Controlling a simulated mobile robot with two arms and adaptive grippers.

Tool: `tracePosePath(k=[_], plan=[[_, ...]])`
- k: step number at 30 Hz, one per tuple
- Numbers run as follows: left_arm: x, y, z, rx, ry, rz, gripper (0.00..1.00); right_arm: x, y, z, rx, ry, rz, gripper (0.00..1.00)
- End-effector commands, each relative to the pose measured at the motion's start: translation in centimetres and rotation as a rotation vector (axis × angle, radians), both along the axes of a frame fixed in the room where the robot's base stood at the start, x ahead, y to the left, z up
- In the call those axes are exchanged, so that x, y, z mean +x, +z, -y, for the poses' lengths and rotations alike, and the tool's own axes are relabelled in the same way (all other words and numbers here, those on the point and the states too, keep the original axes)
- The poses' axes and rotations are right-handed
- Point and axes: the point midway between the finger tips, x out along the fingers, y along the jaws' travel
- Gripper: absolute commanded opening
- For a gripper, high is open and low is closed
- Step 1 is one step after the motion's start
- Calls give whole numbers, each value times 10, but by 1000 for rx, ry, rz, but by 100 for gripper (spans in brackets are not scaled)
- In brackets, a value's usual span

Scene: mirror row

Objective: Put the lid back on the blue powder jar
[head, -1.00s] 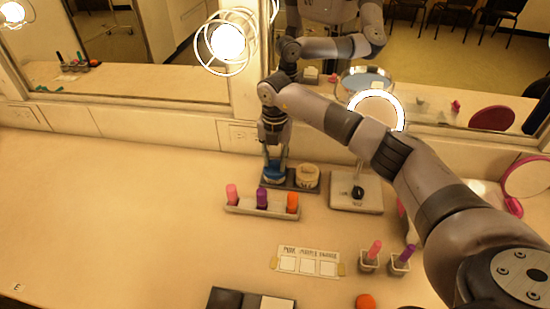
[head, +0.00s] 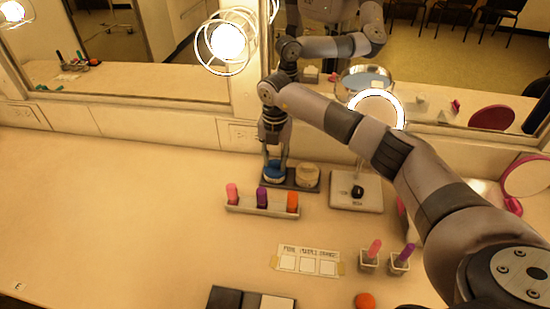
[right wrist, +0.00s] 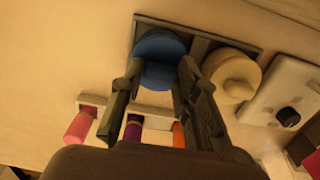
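The blue powder jar (head: 273,172) stands at the left end of a dark tray (head: 291,186). In the right wrist view its round blue top (right wrist: 160,45) covers it; it looks level, and no separate lid shows elsewhere. My right gripper (head: 274,158) points down just above the jar. In the right wrist view its fingers (right wrist: 160,70) are spread on either side of the jar's near edge, with nothing clearly held. My left gripper is not in view.
A cream jar (head: 308,175) stands on the same tray. In front is a white rack (head: 262,209) with pink, purple and orange tubes. A mirror stand (head: 356,195) is to the right. The counter at left is clear.

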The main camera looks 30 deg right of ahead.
Motion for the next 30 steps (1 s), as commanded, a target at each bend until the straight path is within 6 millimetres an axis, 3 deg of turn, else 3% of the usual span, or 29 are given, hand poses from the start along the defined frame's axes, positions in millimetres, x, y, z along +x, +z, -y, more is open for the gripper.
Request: tracePosePath(k=[9,15,24,30], plan=[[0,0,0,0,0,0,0,0,0,0,0,0,0,51],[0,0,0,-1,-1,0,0,0,0,0,0,0,0,51],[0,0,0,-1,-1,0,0,0,0,0,0,0,0,71],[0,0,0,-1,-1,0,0,0,0,0,0,0,0,71]])
